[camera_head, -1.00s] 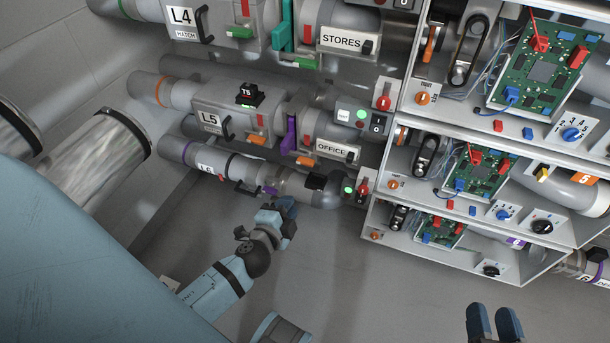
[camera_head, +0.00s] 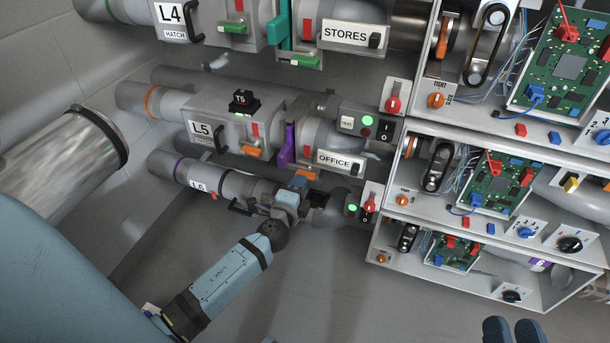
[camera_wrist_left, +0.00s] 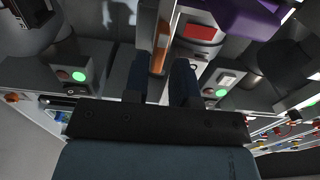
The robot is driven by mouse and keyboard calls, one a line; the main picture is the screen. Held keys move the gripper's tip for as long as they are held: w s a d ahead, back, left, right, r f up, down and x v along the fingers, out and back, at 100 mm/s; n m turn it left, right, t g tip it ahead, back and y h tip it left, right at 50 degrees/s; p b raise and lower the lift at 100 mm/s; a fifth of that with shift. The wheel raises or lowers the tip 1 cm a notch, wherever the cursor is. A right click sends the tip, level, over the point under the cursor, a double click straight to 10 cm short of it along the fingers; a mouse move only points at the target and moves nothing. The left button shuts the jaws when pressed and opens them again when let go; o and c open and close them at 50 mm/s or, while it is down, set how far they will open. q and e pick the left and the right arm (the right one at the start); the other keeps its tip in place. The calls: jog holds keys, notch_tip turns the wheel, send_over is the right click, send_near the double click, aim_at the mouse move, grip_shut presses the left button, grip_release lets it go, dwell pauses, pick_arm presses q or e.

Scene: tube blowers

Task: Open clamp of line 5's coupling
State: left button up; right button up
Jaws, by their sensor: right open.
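Line 5's tube carries an L5 hatch box (camera_head: 207,128), a purple plate (camera_head: 287,146) and an OFFICE box (camera_head: 340,161). One orange lever (camera_head: 252,152) sits left of the purple plate and another orange lever (camera_head: 306,174) sits right of it, below the OFFICE box. My left gripper (camera_head: 297,187) is just below the right-hand orange lever. In the left wrist view, an orange lever (camera_wrist_left: 158,58) stands between the fingers of my open left gripper (camera_wrist_left: 162,75); contact is unclear. My right gripper (camera_head: 515,330) is open and empty at the bottom edge.
Line 6's tube (camera_head: 235,185) runs just below line 5, close to my left gripper. Line 4's STORES box (camera_head: 350,37) is above. A rack with circuit boards (camera_head: 495,182) and knobs fills the right side. The floor at lower middle is clear.

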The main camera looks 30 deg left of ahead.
aim_at(305, 174)
pick_arm(q)
jog(key=shift+x, duration=2.15)
jog(key=shift+c, duration=0.4)
grip_shut()
